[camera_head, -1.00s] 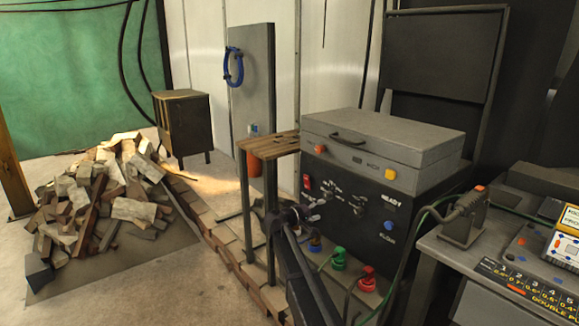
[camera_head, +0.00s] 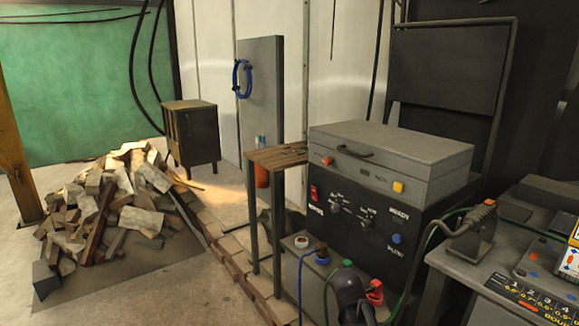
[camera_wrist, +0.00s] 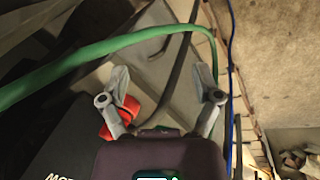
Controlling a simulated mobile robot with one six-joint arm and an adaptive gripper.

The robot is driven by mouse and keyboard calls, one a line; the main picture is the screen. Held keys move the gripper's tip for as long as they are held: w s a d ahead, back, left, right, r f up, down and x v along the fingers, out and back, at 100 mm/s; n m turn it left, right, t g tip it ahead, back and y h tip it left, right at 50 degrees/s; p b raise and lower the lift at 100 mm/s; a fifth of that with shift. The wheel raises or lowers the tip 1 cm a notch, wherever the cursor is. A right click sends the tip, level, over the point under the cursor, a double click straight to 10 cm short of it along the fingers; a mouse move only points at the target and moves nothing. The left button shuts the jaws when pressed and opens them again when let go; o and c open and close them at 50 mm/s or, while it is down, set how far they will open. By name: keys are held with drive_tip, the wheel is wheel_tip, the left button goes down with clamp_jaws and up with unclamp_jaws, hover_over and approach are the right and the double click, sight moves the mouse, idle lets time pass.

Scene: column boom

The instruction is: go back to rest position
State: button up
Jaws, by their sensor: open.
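My gripper (camera_wrist: 160,78) is open in the wrist view, with its two grey fingers apart. A green cable (camera_wrist: 110,48) arcs across the view near the fingertips; I cannot tell whether it touches them. A red connector (camera_wrist: 128,108) shows beside the left finger and is partly hidden by it. In the head view, part of my arm (camera_head: 352,298) shows low, in front of the red connector (camera_head: 375,291). My fingers cannot be made out there.
A dark power unit (camera_head: 345,205) carries a grey case (camera_head: 390,150). A blue connector (camera_head: 322,257) sits at its foot. A bench with a control panel (camera_head: 500,262) stands at right. A small slatted table (camera_head: 275,158) and a rubble pile (camera_head: 110,205) are left.

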drive_tip(key=s+a+g+y, duration=0.1)
drive_tip(key=s+a+y, duration=0.15)
drive_tip(key=s, duration=0.45)
wheel_tip(320, 180, up, 31)
drive_tip(key=p, duration=3.2)
drive_tip(key=shift+s+y, duration=0.3)
drive_tip(key=shift+y, duration=0.05)
drive_tip(key=shift+r, duration=0.1)
